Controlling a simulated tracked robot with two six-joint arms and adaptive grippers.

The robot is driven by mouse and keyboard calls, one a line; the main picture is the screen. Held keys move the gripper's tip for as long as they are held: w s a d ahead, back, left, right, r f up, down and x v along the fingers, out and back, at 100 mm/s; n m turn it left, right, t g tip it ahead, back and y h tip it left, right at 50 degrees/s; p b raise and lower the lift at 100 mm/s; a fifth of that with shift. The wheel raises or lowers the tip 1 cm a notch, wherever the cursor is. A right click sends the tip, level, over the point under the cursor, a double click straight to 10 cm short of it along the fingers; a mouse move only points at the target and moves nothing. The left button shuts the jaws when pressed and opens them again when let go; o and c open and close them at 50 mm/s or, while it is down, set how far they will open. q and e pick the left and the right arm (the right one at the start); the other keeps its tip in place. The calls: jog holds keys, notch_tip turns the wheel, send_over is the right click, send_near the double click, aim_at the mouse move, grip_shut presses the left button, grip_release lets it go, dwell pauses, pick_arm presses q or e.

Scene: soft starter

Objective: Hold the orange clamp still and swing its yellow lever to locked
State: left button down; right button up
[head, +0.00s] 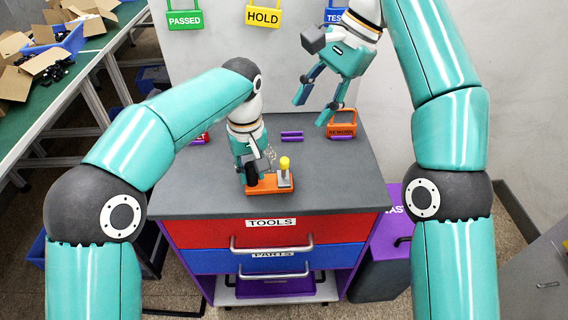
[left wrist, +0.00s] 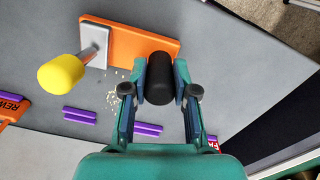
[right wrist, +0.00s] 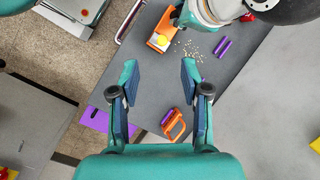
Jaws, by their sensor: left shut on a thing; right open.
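The orange clamp (head: 262,187) lies on the grey cabinet top near its front edge. Its lever, with a yellow knob (head: 285,162), stands up from a grey plate at the clamp's right end. In the left wrist view the yellow knob (left wrist: 62,75) is at the left, clear of my fingers. My left gripper (head: 251,176) is shut on the clamp's black post (left wrist: 160,80), at the end away from the lever. My right gripper (head: 317,105) is open and empty, up above the back right of the cabinet top. The clamp (right wrist: 158,41) shows partly behind my left arm in the right wrist view.
The cabinet top (head: 340,190) is mostly bare around the clamp. Small pale bits (left wrist: 118,88) and purple strips (head: 292,136) lie behind it. An orange REWORK padlock shape (head: 342,124) stands at the back right. A wall with PASSED (head: 184,19) and HOLD signs rises behind.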

notch_tip(320, 180, down, 6)
jog(key=w, duration=0.3)
send_near(284, 175)
jog(key=shift+g, duration=0.4)
jog(key=shift+w+a+x, duration=0.15)
jog(key=shift+x, duration=1.1)
jog(key=shift+w+a+x, duration=0.2)
jog(key=shift+x, duration=1.05)
jog(key=shift+w+a+x, duration=0.15)
jog(key=shift+x, duration=1.15)
jog(key=shift+r, duration=0.2)
grip_shut()
